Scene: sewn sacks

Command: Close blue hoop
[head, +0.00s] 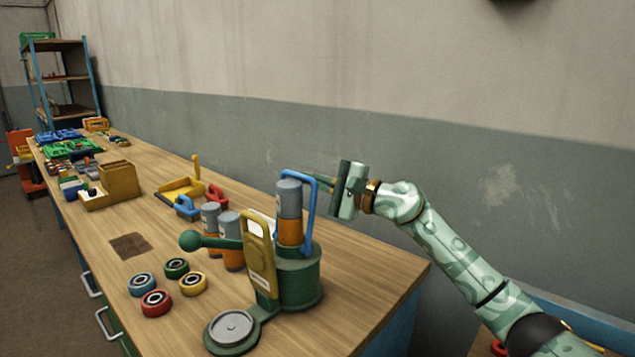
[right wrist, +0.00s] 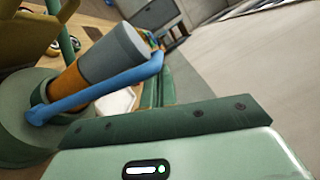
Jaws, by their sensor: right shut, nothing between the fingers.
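The blue hoop (head: 312,212) stands roughly upright on a green round base (head: 300,285), its top bar level with the top of a grey and orange cylinder (head: 289,212) set in that base. In the right wrist view the hoop (right wrist: 105,88) crosses in front of the cylinder (right wrist: 100,60). My right gripper (head: 320,178) is shut and empty, just right of the hoop's top and partly behind it; I cannot tell whether they touch. My left gripper is out of view.
A yellow plate (head: 258,262) and a green ball-ended lever (head: 192,240) stand left of the base. Two more cylinders (head: 231,252) are behind them. Several coloured rings (head: 156,303) lie on the wooden table (head: 120,210). A wall runs behind.

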